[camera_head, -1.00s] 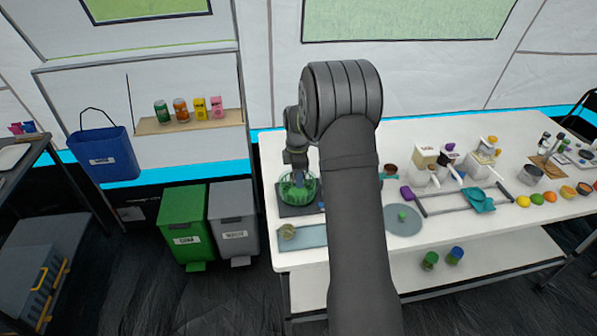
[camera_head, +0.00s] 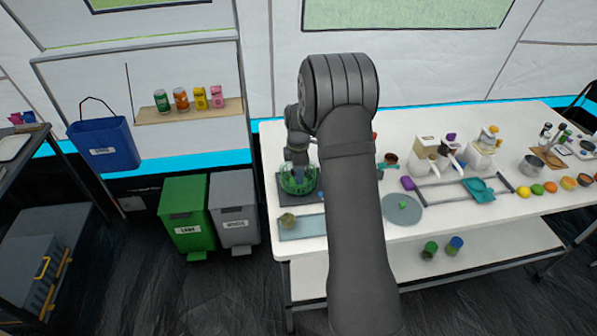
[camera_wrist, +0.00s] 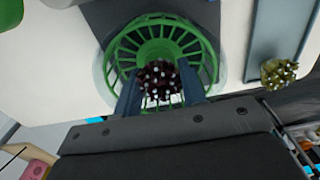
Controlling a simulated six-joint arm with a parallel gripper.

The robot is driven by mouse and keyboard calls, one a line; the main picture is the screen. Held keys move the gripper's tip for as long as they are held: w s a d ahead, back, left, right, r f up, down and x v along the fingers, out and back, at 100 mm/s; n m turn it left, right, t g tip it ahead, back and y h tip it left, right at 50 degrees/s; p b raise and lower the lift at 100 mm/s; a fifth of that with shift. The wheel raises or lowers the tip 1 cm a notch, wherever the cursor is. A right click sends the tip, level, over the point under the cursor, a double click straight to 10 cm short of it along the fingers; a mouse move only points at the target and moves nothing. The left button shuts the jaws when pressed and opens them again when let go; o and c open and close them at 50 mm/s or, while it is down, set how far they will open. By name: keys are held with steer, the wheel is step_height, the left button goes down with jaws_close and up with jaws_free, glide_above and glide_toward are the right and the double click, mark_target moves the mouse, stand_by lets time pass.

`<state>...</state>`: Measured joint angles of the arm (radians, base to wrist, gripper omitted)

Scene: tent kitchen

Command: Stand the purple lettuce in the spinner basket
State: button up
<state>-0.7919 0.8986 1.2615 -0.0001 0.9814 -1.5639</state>
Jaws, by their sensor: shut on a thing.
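The spinner basket (camera_head: 288,186) is a green slatted basket inside a clear bowl on a dark mat at the left end of the white table. In the wrist view the basket (camera_wrist: 208,62) spreads out below my gripper (camera_wrist: 160,88). My gripper's two fingers are shut on the purple lettuce (camera_wrist: 158,74), a dark purple head with pale tips. The lettuce is within the basket's ring as seen from above. I cannot tell whether it touches the basket floor. In the head view my gripper (camera_head: 299,172) reaches down into the bowl, and the lettuce is hidden.
A pale blue tray (camera_head: 310,227) with a yellow-green lettuce (camera_head: 287,222) lies just in front of the basket. A grey round disc (camera_head: 402,210) and a grey rail frame (camera_head: 450,188) stand to the right. Green (camera_head: 186,212) and grey bins stand left of the table.

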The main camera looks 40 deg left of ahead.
steer(key=shift+f, duration=0.55)
stand_by(0.6)
steer(key=o, duration=0.5)
steer(key=shift+c, duration=0.2)
steer(key=shift+r, duration=0.1)
steer(key=shift+r, duration=5.5)
steer(key=shift+f, duration=0.15)
step_height(320, 180, down, 9)
steer(key=shift+r, duration=0.1)
